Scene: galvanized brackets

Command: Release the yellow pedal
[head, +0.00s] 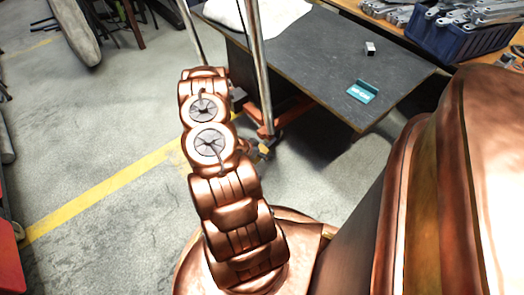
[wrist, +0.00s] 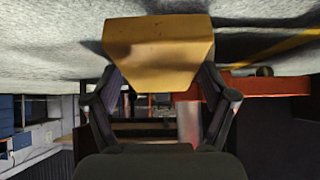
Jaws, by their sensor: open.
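The yellow pedal (wrist: 158,52) fills the upper middle of the wrist view. It is a blocky yellow piece with a worn face. My gripper (wrist: 160,82) is open, with one dark finger on each side below the pedal. The fingertips come close to the pedal's lower side edges; I cannot tell whether they touch it. In the head view a small yellow patch, likely the pedal (head: 265,150), shows by the foot of the orange-red frame (head: 268,125). My arm hides most of my gripper there.
A dark table (head: 310,50) stands behind the frame's metal posts (head: 258,65), holding a teal item (head: 362,91), a small block (head: 370,48) and a white cloth. A blue crate (head: 455,40) of metal parts is at the upper right. The floor at left is mostly clear.

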